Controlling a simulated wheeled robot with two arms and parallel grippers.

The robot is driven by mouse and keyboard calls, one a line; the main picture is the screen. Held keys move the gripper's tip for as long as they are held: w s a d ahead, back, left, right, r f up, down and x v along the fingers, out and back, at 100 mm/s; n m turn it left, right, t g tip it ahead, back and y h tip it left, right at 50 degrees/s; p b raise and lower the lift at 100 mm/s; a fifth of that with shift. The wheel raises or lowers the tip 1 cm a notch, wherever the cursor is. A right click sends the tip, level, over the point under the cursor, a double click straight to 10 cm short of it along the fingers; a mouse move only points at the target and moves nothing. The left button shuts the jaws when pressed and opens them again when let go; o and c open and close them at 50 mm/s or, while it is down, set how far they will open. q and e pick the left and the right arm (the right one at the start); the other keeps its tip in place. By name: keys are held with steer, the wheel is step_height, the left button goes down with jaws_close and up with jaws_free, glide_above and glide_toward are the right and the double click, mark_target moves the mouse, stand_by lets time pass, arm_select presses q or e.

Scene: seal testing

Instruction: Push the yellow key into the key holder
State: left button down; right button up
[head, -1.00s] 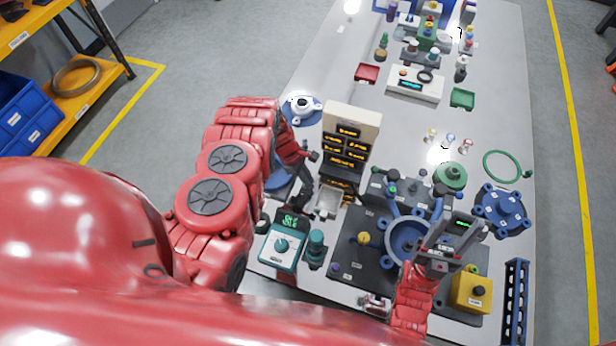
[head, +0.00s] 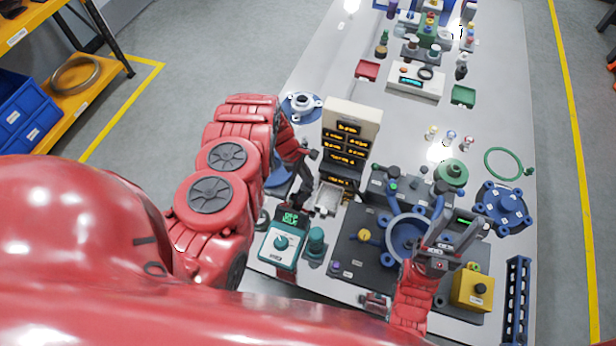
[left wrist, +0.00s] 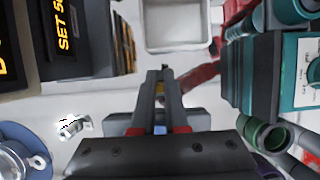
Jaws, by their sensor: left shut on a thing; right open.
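My left gripper (left wrist: 162,78) is shut, with a small yellow piece (left wrist: 160,88), likely the yellow key, between its fingers. Most of that piece is hidden by the fingers. In the head view the left gripper is a dark shape beside the display tower, partly hidden by its own arm. In the left wrist view its fingertips point at the near edge of a pale tray (left wrist: 177,47). I cannot make out the key holder for certain. My right gripper (head: 452,237) is open and empty, above the dark base plate beside the blue ring-shaped housing (head: 403,252).
The display tower (head: 352,117) stands close to the left gripper. A teal meter (head: 281,258) and a teal cylinder (head: 315,243) are at its near side. A yellow button box (head: 464,293) and blue flanged part (head: 507,207) are at right. The table's middle has free room.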

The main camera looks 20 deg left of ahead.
arm_select(q)
steer(key=shift+f+b, duration=0.4)
steer(key=shift+b, duration=0.05)
stand_by(0.5)
steer(key=c, duration=0.9)
jaws_free()
steer(key=shift+o, duration=0.2)
steer(key=shift+r, duration=0.1)
steer(key=shift+r+p, duration=1.2)
steer(key=shift+r, duration=1.25)
